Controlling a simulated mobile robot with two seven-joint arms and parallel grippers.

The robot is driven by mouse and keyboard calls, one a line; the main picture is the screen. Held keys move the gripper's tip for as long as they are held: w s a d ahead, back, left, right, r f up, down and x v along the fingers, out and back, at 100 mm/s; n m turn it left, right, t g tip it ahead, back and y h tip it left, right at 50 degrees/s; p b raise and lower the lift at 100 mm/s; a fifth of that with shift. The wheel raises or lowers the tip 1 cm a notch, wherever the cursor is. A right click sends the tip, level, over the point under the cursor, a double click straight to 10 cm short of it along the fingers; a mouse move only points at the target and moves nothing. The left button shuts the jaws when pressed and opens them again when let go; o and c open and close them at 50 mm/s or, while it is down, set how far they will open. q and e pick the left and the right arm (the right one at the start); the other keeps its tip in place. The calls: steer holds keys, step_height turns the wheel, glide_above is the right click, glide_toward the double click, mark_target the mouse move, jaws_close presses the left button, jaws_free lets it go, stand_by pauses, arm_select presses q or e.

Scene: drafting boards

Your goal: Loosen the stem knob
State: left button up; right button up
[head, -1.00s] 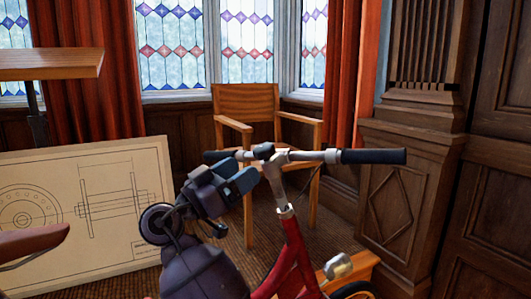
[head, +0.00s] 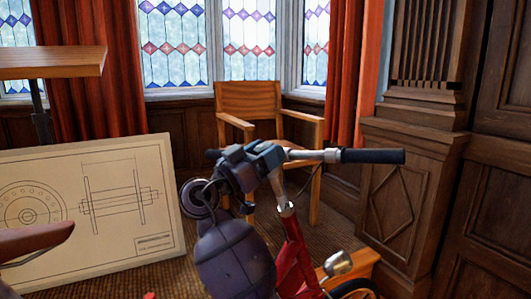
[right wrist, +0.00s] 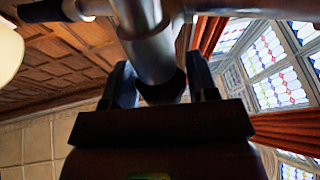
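A bicycle with a red frame (head: 296,262) stands before me, with a silver stem (head: 279,188) and a handlebar with a black grip (head: 372,156). My right gripper (head: 256,157) is up at the top of the stem and hides its left side in the head view. In the right wrist view, the silver stem (right wrist: 147,45) comes down between the two fingers of my right gripper (right wrist: 163,88). A dark round end, perhaps the stem knob (right wrist: 164,92), sits between the fingers. I cannot tell whether they touch it. My left gripper is not in view.
A wooden armchair (head: 248,97) stands behind the handlebar. A drawing board (head: 120,250) leans at the left below a wooden tabletop (head: 50,63). A brown rounded thing (head: 36,242) juts in at the left edge. Wood panelling (head: 405,190) closes the right side.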

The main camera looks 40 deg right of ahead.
steer(key=c, duration=0.5)
steer(key=n+t, duration=0.2)
steer(key=t, duration=0.1)
steer(key=n+t+y+p, duration=0.1)
steer(key=n+t, duration=0.2)
steer(key=t, duration=0.1)
steer(key=shift+s+r, duration=0.15)
steer(key=shift+r, duration=0.05)
steer(key=n+t+y+p, duration=0.1)
steer(key=n+t, duration=0.1)
steer(key=shift+t, duration=0.4)
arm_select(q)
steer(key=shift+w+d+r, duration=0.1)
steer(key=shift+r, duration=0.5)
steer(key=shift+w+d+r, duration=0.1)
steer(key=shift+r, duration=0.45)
arm_select(e)
steer(key=shift+f, duration=0.15)
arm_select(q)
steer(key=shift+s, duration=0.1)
arm_select(e)
steer(key=o, duration=0.9)
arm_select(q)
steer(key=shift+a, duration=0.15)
arm_select(e)
steer(key=shift+a+f, duration=0.1)
